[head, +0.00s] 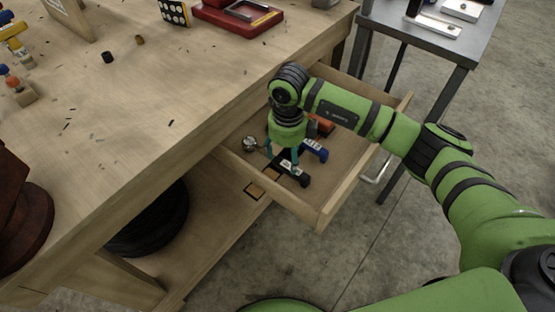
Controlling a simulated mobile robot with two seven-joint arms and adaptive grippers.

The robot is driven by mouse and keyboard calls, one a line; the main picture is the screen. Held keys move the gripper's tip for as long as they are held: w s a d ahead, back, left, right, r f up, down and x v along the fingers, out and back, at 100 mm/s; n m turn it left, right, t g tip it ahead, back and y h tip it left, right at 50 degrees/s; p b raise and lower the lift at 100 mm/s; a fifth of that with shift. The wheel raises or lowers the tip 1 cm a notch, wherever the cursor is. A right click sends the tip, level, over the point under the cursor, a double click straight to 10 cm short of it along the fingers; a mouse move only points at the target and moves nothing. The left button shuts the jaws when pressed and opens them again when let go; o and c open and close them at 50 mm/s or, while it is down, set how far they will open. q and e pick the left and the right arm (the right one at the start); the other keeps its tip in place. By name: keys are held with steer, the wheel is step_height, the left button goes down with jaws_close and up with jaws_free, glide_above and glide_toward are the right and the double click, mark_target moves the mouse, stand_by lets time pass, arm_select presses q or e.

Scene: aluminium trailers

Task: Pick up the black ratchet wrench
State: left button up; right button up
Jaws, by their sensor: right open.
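The drawer (340,200) under the workbench is pulled open, with several tools inside. A black tool (302,180), which looks like the black ratchet wrench, lies in the drawer towards its front; the gripper hides part of it. My right gripper (282,159) points down into the drawer, with its teal fingers spread apart above and around the black tool. I cannot tell whether the fingers touch it. Nothing is clearly held. My left gripper is out of view.
A blue-ended tool (316,149), an orange-red item (325,126) and a silver round item (250,144) lie close around the gripper in the drawer. Drawer walls surround them. The wooden benchtop (180,90) is at left, a metal table (440,45) at back right.

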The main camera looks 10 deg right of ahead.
mark_target(286, 166)
steer(key=f, duration=0.3)
steer(key=shift+s+a+f, duration=0.1)
steer(key=shift+s+f, duration=0.3)
steer(key=shift+f, duration=0.45)
jaws_close()
arm_select(q)
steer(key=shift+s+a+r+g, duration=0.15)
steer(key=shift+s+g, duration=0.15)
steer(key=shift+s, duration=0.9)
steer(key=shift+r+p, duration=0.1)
steer(key=shift+p, duration=0.25)
arm_select(e)
steer(key=shift+w+r, duration=0.1)
steer(key=shift+r, duration=0.05)
